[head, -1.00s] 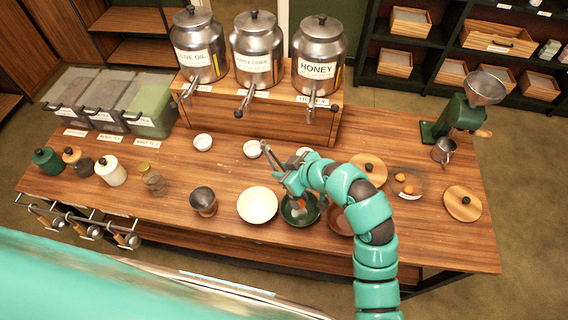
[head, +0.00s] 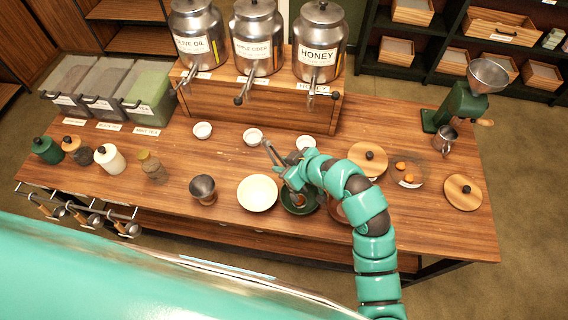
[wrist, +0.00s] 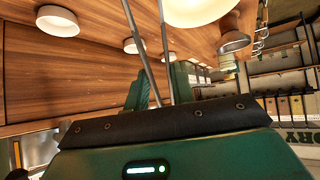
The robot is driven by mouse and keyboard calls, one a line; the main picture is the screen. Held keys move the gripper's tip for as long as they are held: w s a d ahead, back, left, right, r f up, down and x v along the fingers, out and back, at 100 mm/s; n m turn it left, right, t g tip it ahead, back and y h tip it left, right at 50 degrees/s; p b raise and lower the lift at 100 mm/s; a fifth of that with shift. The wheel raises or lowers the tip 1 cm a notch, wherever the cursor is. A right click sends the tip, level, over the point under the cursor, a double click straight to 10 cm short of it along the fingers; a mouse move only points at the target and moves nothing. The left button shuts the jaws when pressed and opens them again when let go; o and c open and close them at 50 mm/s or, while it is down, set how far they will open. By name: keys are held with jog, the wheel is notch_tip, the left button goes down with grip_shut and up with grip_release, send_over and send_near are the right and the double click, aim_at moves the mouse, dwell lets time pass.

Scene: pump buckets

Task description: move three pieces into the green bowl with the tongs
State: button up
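The green bowl (head: 291,209) stands at the table's front middle, right of a cream bowl, partly hidden by my arm. My gripper (head: 290,174) is above its back left rim, shut on the grey tongs (head: 270,153); their long arms point up and left. In the wrist view two metal rods of the tongs (wrist: 146,55) run between my green fingers (wrist: 160,88). A small orange-red spot (head: 299,198) shows inside the green bowl; I cannot tell whether it is loose or touching the tongs. Two orange pieces (head: 402,166) lie on a clear dish (head: 417,172) to the right.
The cream bowl (head: 257,193) and a dark cup (head: 203,187) stand to the left. A reddish-brown bowl (head: 337,211) is mostly behind my arm. Round wooden lids (head: 462,190) lie at the right, near a green grinder (head: 460,108). Dispensers (head: 318,45) stand behind.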

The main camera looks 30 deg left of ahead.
notch_tip(320, 180, up, 10)
jog(key=p, duration=0.1)
jog(key=shift+p, duration=0.35)
dwell(0.3)
dwell(1.1)
jog(key=shift+o, duration=0.7)
